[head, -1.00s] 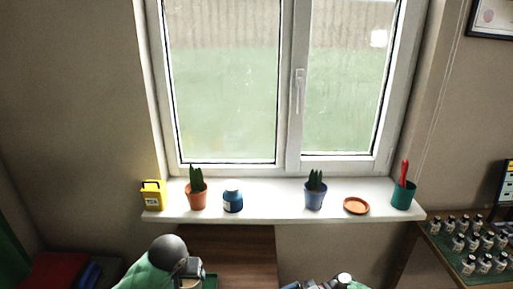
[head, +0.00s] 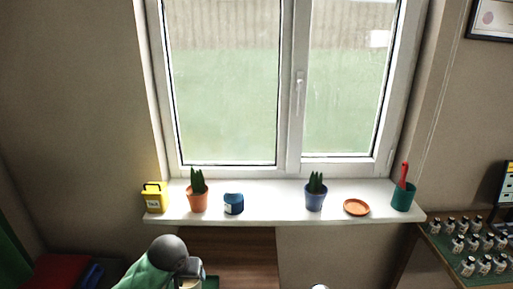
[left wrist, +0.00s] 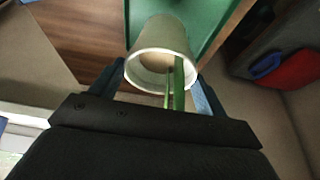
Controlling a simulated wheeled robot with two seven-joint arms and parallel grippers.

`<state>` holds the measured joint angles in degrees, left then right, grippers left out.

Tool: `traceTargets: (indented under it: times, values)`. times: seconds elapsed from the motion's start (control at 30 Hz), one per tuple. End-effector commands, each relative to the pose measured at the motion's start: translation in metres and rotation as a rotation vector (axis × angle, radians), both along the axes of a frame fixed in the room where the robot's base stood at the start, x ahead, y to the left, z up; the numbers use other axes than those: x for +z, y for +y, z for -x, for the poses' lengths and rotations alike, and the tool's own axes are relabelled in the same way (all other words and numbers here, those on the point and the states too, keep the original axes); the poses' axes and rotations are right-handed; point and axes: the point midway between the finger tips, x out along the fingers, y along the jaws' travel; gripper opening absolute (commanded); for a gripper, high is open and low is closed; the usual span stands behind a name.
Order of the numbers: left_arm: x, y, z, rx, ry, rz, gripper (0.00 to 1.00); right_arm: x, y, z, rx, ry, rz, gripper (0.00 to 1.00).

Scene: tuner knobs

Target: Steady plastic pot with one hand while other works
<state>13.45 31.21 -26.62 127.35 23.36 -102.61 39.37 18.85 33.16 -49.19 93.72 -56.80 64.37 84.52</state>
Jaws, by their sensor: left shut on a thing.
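My left gripper (head: 189,272) is low in the head view, in front of the sill. In the left wrist view its fingers (left wrist: 155,82) are shut on a pale grey-white pot (left wrist: 162,38), one finger at each side near the rim. The pot's open mouth faces the wrist camera, and thin green strips show in or across it. The pot is over or beside a green surface (left wrist: 215,18); contact with it cannot be told. My right gripper is not clearly visible; only a small pale piece shows at the head view's bottom edge.
The white sill (head: 275,213) bears a yellow box (head: 155,199), a terracotta plant pot (head: 197,201), a blue jar (head: 233,205), a blue plant pot (head: 315,200), an orange saucer (head: 356,207) and a teal pot (head: 402,197) with a red-handled tool. Several small bottles (head: 468,266) stand at right.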

Motion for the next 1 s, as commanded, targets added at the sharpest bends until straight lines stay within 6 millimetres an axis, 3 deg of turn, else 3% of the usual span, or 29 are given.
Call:
traceTargets:
  times: [0.47,0.67,1.0]
  values:
    - [0.0038,0.0000,-0.0002,0.000,-0.001,0.000,0.21,-0.0013,0.0081,0.0028,0.001,0.000,0.001,1.00]
    - [0.0038,0.0000,-0.0001,0.000,-0.001,0.000,0.21,-0.0012,0.0081,0.0028,0.001,0.000,0.001,0.68]
    - [0.0038,0.0000,-0.0001,0.000,-0.001,0.000,0.21,-0.0011,0.0081,0.0027,0.001,0.000,0.001,0.68]
